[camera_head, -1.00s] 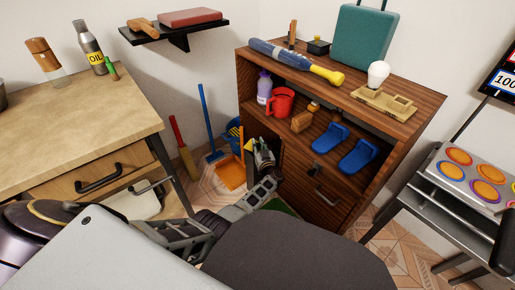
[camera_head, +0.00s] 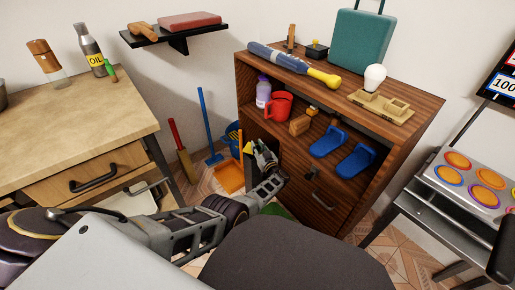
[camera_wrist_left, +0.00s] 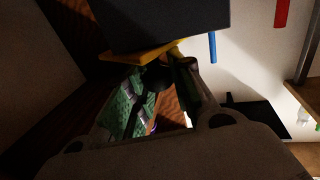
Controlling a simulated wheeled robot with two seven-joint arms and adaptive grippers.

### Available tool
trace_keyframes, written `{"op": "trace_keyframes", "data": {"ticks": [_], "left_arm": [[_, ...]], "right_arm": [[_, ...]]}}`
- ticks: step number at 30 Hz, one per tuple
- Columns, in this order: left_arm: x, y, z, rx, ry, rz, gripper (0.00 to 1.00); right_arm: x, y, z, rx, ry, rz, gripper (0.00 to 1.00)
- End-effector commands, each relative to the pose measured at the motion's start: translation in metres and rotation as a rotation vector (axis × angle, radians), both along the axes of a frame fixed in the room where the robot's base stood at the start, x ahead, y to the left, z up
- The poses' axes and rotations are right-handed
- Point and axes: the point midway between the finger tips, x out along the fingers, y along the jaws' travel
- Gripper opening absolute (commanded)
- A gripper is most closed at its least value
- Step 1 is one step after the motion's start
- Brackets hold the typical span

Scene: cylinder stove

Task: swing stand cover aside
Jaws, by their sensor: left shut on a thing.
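A brown wooden stand (camera_head: 318,205) is in the middle of the head view, with an open shelf and a lower front with handles. A dark upright panel, seemingly its cover (camera_head: 291,167), is at its left end; a dark slab, seemingly the same panel, fills the top of the left wrist view (camera_wrist_left: 165,22). My left gripper (camera_head: 262,160) is at this panel, shut on a yellow piece (camera_wrist_left: 142,52) at its edge. Green finger pads show in the wrist view. The exact contact is partly hidden by the fingers. My right gripper is not in view.
An orange dustpan (camera_head: 229,177), a blue-handled broom (camera_head: 206,120) and a red-handled tool (camera_head: 178,140) stand left of the stand. Blue slippers (camera_head: 328,142) and a red mug (camera_head: 278,105) are on the shelf.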

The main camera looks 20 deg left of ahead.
Motion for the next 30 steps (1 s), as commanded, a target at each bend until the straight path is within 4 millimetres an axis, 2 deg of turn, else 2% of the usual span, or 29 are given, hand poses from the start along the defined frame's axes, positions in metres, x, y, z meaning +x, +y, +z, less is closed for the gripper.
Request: {"op": "trace_keyframes", "data": {"ticks": [19,20,24,30], "left_arm": [[0.0007,-0.0014,-0.0003,-0.002,0.001,0.01,0.0],[0.0007,-0.0014,-0.0003,-0.001,0.0,0.01,0.24],[0.0006,-0.0011,-0.0002,-0.001,0.0,0.01,0.42],[0.0006,-0.0004,0.0,-0.001,-0.001,0.012,0.43]], "right_arm": [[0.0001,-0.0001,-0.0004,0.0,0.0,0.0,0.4],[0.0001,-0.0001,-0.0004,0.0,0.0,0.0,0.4],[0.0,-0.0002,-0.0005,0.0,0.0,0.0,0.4],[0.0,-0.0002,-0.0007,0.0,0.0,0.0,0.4]]}}
